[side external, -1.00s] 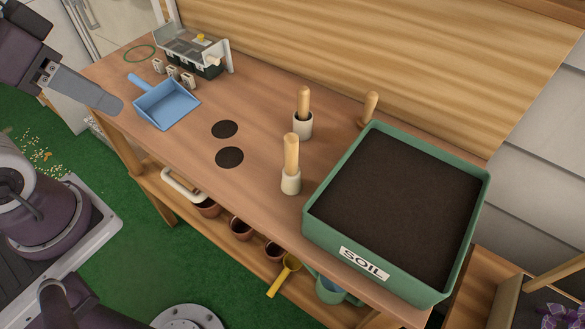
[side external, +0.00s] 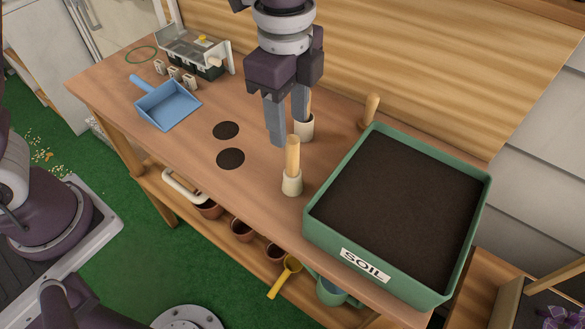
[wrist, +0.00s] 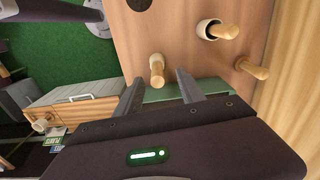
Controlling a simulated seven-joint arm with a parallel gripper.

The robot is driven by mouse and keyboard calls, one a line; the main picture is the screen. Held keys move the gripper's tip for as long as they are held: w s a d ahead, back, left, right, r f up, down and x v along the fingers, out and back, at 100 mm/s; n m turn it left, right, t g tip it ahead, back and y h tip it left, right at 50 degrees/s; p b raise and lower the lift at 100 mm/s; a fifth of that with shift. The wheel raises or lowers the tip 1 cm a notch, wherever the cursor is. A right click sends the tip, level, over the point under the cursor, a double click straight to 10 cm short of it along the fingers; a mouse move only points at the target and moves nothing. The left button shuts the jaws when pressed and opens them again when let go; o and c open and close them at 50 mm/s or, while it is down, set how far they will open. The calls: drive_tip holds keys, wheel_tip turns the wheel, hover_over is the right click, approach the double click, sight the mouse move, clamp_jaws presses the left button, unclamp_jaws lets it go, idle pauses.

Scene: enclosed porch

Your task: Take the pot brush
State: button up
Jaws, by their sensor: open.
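Three upright wooden handles stand on the bench; I cannot tell for certain which is the pot brush. The front handle (side external: 292,158) has a pale base and also shows in the wrist view (wrist: 157,66). A second handle stands in a pale, dark-mouthed cup (side external: 304,129), seen in the wrist view too (wrist: 208,28); my gripper partly hides it in the side view. The third handle (side external: 371,107) is behind the soil tray and shows in the wrist view (wrist: 252,68). My gripper (side external: 287,130) points down, open and empty, above the bench near the front handle.
A green soil tray (side external: 324,225) fills the bench's right end. A blue dustpan (side external: 168,106) lies on the left, near a clear-lidded box (side external: 195,52). Two dark discs (side external: 228,144) lie mid-bench. A wooden back wall rises behind. Pots sit on the lower shelf.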

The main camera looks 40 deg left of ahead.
sight(292, 160)
drive_tip(key=shift+w+d+f+m, duration=0.1)
drive_tip(key=shift+d+f+m, duration=0.2)
drive_tip(key=shift+f, duration=0.3)
drive_tip(key=shift+w+d+f+m, duration=0.1)
drive_tip(key=shift+d+f+m, duration=0.1)
drive_tip(key=shift+d+f, duration=0.3)
drive_tip(key=f, duration=0.3)
drive_tip(key=s+f, duration=0.1)
drive_tip(key=f, duration=0.1)
drive_tip(key=shift+a+f, duration=0.35)
drive_tip(key=shift+f, duration=0.45)
clamp_jaws()
